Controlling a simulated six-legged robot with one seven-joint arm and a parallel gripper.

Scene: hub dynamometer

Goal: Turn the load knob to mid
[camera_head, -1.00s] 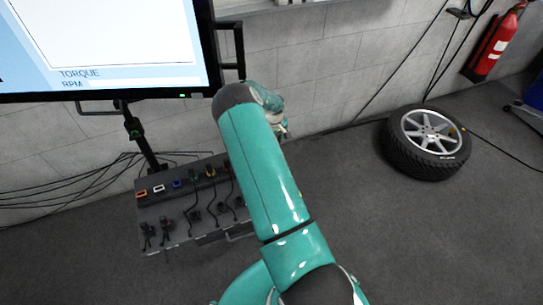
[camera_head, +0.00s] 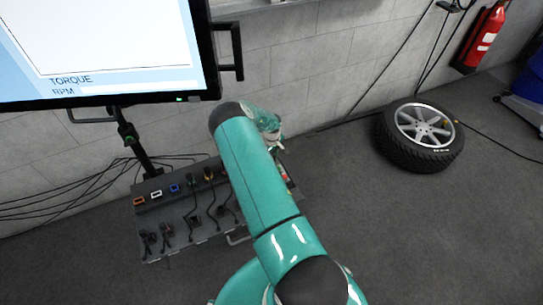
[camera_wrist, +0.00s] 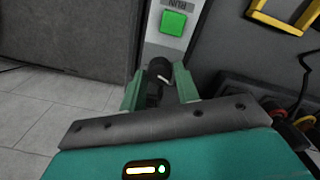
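In the wrist view, a black round knob (camera_wrist: 159,70) with a light mark sits on a pale panel strip (camera_wrist: 153,46), in line with the gap between my fingertips. My gripper (camera_wrist: 159,82) has its two green fingers apart, one on each side of the knob. I cannot tell whether either finger touches it. A green square button (camera_wrist: 173,22) with an upside-down RUN label lies just beyond the knob. In the head view, my gripper (camera_head: 276,146) is small and partly hidden behind my own arm, and the knob cannot be made out.
A grey connector box (camera_head: 190,232) with coloured sockets and black cables stands below the large monitor (camera_head: 100,45). A yellow handle (camera_wrist: 285,30) is at the wrist view's upper right. A tyre (camera_head: 418,137) lies on the floor at right, with a fire extinguisher (camera_head: 483,38) behind it.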

